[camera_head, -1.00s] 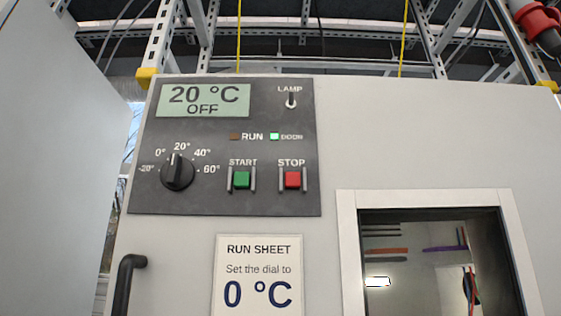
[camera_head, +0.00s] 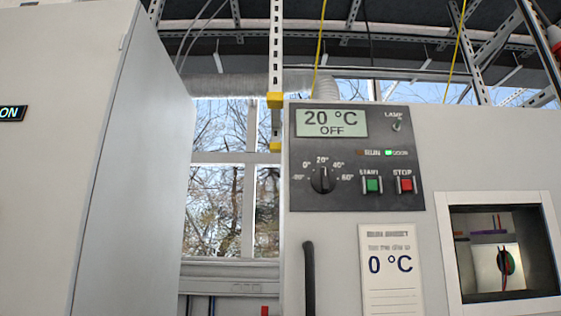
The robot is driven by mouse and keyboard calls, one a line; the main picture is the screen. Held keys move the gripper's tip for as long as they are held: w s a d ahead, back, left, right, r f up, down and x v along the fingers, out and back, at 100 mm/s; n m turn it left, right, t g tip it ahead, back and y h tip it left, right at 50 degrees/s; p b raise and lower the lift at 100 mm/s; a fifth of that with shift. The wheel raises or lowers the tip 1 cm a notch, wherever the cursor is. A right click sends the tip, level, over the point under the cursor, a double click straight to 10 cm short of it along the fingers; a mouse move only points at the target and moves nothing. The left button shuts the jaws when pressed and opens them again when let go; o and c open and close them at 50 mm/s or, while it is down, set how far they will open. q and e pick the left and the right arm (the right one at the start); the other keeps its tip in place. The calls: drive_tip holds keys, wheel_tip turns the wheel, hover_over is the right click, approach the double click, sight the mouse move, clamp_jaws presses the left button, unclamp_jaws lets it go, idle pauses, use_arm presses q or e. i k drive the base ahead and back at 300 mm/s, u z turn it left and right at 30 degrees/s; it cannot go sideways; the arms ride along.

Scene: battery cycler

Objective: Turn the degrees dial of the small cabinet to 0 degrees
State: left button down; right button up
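The small cabinet (camera_head: 430,230) stands at the right of the head view with a dark control panel (camera_head: 340,200). Its degrees dial (camera_head: 322,180) is a black knob with a pale pointer line, pointing up at the 20° mark. The 0° mark is just to the left of that. The display (camera_head: 332,123) reads "20 °C OFF". The run sheet (camera_head: 391,265) below the panel reads "0 °C". Neither of my grippers shows in the view.
A green START button (camera_head: 373,185), a red STOP button (camera_head: 405,185) and a lamp switch (camera_head: 396,125) share the panel. A black handle (camera_head: 309,278) is below left. A tall grey cabinet (camera_head: 130,160) stands at the left, with a gap and window (camera_head: 215,200) between.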

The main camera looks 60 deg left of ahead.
sight(324, 181)
drive_tip(key=u, duration=1.75)
